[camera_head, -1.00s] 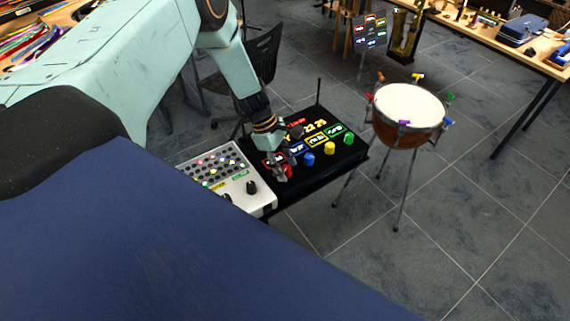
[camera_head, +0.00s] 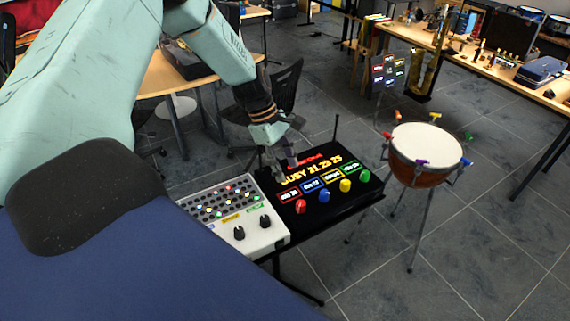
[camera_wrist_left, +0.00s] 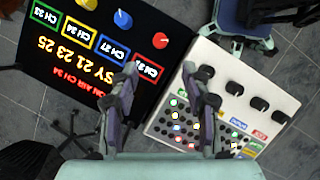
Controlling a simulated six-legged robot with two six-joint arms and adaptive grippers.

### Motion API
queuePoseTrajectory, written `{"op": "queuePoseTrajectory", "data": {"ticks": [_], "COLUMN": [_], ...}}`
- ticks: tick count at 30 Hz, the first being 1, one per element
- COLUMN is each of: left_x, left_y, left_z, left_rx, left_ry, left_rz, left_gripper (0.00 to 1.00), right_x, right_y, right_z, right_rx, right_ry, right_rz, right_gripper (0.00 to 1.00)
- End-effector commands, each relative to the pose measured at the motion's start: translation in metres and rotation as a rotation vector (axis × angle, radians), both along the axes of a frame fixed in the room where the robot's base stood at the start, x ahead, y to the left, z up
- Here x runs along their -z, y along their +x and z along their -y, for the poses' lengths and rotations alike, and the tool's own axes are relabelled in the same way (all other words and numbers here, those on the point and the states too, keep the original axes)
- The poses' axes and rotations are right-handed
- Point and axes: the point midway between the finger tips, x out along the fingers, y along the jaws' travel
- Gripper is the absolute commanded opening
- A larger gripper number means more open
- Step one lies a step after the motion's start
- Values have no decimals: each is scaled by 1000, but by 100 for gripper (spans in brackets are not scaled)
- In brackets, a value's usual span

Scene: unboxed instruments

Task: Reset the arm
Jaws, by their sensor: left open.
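My left arm comes in from the left in the head view. Its gripper (camera_head: 281,163) is above the back left part of a black panel (camera_head: 331,195) with glowing labels and red, blue, yellow and green knobs. In the left wrist view, the left gripper (camera_wrist_left: 166,84) is open, its two fingers apart with nothing between them. The black panel (camera_wrist_left: 60,60) lies to the left there, and a white console (camera_wrist_left: 235,70) with black knobs and small lights lies to the right. The white console also shows in the head view (camera_head: 225,196), left of the panel. My right gripper is not in view.
A kettle drum (camera_head: 422,145) on thin legs stands right of the panel. A wooden table (camera_head: 170,75) and a dark chair (camera_head: 270,95) stand behind. A long bench (camera_head: 540,95) with several items runs along the right. Floor at the lower right is clear.

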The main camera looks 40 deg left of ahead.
Motion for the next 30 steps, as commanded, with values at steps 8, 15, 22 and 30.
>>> {"op": "queuePoseTrajectory", "data": {"ticks": [8, 15, 22, 30], "left_x": [0, 0, 44, 116], "left_y": [0, 0, -33, -128], "left_z": [0, 0, 32, 85], "left_rx": [0, 1, 201, 711], "left_ry": [0, 0, 86, 242], "left_rz": [-1, -1, 29, 114], "left_gripper": [48, 48, 48, 48], "right_x": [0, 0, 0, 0], "right_y": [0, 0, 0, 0], "right_z": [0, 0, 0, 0], "right_rx": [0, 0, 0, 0], "right_ry": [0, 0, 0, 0], "right_rz": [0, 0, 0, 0], "right_gripper": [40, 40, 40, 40]}}
